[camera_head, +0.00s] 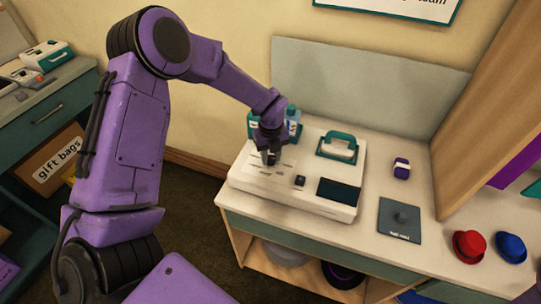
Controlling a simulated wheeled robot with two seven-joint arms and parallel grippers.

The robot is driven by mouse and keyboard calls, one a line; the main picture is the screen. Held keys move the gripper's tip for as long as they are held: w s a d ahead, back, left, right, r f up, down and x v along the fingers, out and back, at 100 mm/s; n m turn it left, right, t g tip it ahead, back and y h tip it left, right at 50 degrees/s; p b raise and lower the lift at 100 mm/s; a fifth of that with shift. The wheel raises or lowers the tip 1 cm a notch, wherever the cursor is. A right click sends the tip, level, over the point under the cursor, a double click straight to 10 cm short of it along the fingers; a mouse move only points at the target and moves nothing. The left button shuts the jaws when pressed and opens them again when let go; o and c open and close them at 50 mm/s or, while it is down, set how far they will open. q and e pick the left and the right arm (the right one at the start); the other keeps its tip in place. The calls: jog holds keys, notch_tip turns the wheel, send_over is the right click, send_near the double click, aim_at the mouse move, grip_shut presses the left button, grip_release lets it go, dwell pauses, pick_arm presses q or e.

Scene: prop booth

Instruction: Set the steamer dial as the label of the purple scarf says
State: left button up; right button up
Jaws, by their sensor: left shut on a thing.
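The steamer is a low white unit (325,207) on the counter, with a teal-handled head (338,147) on its back right and a dark panel (338,191) at its front right. My left gripper (270,158) points down at the left part of the unit's top. It is shut on a small dark piece there that looks like the dial; the fingers and arm mostly hide it, and its setting cannot be read. A small purple bundle with a pale band (401,168), perhaps the scarf, lies right of the steamer; no label text is readable. My right gripper is out of view.
A dark grey board (400,219), a red hat (468,246) and a blue hat (510,246) lie to the right. A wooden partition (480,100) rises at the right. A gift bags box (57,160) is at the left.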

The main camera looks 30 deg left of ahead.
aim_at(271, 158)
pick_arm(q)
jog(key=m, duration=0.3)
jog(key=shift+b, duration=0.35)
jog(key=m, duration=0.5)
jog(key=shift+m, duration=0.3)
jog(key=o, duration=1)
jog(key=shift+o, duration=0.2)
notch_tip(271, 158, up, 11)
jog(key=b, duration=0.2)
jog(key=shift+f, duration=0.2)
